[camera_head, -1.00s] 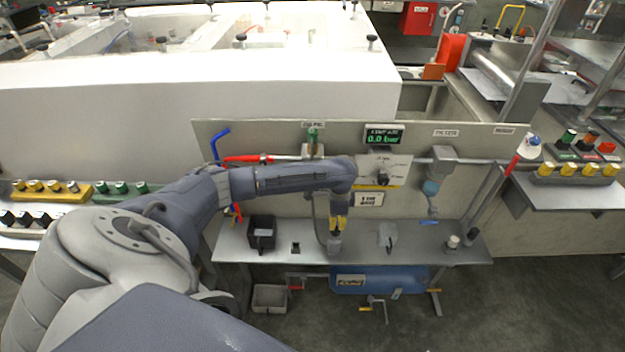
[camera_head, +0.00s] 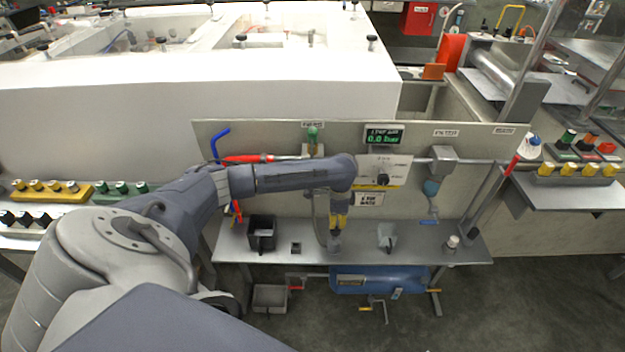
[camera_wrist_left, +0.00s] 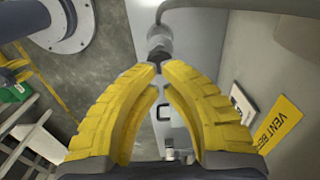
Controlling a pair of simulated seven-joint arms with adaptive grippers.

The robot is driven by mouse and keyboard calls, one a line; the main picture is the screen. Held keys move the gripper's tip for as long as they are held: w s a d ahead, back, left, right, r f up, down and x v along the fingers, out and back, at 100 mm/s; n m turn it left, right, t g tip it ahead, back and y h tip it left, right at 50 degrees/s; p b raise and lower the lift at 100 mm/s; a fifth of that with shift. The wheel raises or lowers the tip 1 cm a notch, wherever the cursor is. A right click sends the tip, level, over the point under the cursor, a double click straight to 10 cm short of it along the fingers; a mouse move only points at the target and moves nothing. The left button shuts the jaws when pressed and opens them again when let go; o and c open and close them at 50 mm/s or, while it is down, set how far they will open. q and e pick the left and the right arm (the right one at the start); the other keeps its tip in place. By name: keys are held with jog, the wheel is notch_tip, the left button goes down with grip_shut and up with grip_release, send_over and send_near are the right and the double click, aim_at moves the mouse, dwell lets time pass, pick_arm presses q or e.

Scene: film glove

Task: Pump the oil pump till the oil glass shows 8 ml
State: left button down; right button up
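My left gripper (camera_head: 338,232) points down over the grey bench, with its yellow fingers close together. In the left wrist view its fingertips (camera_wrist_left: 160,67) nearly meet at a dark knob on a grey round fitting (camera_wrist_left: 159,40); I cannot tell if they grip it. That fitting, with a hose running from it, may be the oil pump. A bluish glass bowl (camera_head: 431,187) hangs under a grey block on the panel right of the gripper. I cannot tell if it is the oil glass, and no ml level is readable. My right gripper is not in view.
The panel (camera_head: 470,150) holds a display (camera_head: 384,135) reading 0.0 bar, a dial plate (camera_head: 383,172) and a green-topped fitting (camera_head: 312,138). A blue tank (camera_head: 380,279) lies below the bench.

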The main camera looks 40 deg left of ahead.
aim_at(335, 229)
pick_arm(q)
jog(key=shift+f, duration=0.25)
jog(key=shift+f, duration=2.35)
jog(key=shift+r, duration=2.65)
jog(key=shift+f, duration=0.35)
